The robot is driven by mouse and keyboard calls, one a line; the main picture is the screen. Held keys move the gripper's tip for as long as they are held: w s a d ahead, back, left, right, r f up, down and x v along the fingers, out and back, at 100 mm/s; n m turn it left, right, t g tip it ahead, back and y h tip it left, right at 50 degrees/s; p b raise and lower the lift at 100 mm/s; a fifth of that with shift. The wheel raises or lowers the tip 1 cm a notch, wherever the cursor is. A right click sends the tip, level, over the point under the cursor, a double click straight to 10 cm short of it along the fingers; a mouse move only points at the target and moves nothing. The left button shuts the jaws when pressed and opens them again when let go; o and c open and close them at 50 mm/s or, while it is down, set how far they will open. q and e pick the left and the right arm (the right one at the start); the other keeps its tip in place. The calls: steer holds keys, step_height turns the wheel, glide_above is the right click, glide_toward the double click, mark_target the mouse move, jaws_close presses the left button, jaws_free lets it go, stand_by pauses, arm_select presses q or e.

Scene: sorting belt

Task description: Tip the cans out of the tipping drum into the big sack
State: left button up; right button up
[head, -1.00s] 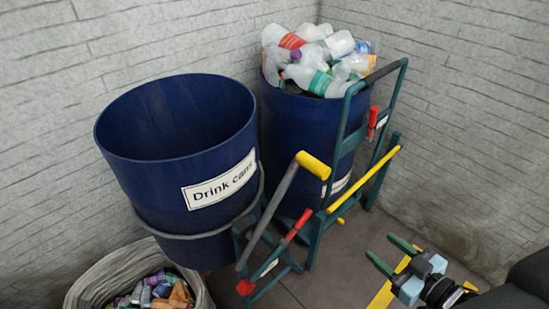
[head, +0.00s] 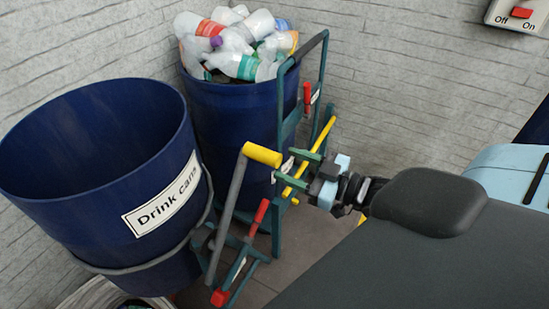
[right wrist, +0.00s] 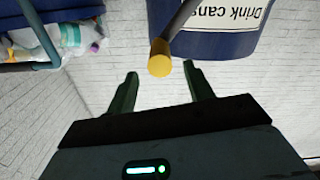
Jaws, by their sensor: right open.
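The tipping drum (head: 100,185), dark blue and labelled "Drink cans", stands at the left of the head view, its mouth upward; its bottom is hidden. Its grey crank arm (head: 227,215) ends in a yellow grip (head: 262,154). The big sack (head: 92,296) shows only as a pale rim below the drum, with a few cans inside. My right gripper (head: 283,163) is open and empty, its green fingers pointing at the yellow grip. In the right wrist view the yellow grip (right wrist: 159,58) lies ahead, in line with the gap between the fingertips. My left gripper is out of view.
A red lever (head: 258,216) sits beside the crank. An Off/On switch (head: 522,13) is on the wall.

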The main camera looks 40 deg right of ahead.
mark_target(275, 159)
steer(key=shift+x, duration=2.35)
jaws_close()
